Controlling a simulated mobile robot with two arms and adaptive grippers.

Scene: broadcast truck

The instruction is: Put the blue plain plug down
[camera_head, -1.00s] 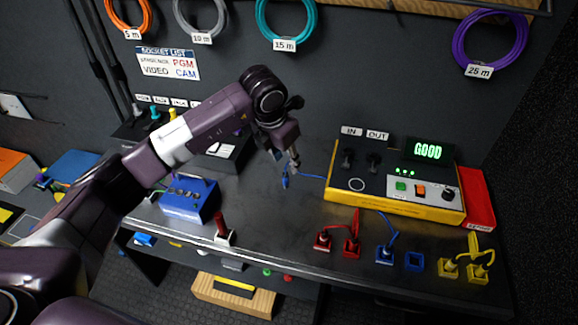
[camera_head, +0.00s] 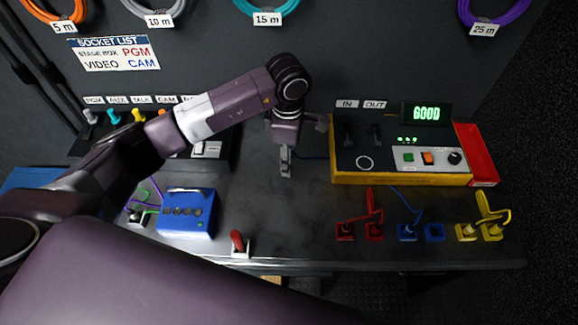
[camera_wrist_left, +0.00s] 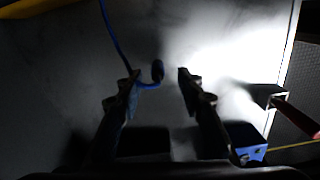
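The blue plug (camera_wrist_left: 157,71) shows there as a small dark blue end between the fingertips, with a gap to the right finger. Its blue cable (camera_wrist_left: 118,45) loops past the left fingertip. Whether the plug rests on the bench is hard to tell. My right gripper is not in view.
The yellow-and-black tester (camera_head: 400,179) reads GOOD, right of the gripper. Red, blue and yellow sockets line the front edge; one blue socket (camera_head: 434,232) is empty. A blue box (camera_head: 187,213) and a red-handled switch (camera_head: 239,243) stand front left. Bench around the gripper is clear.

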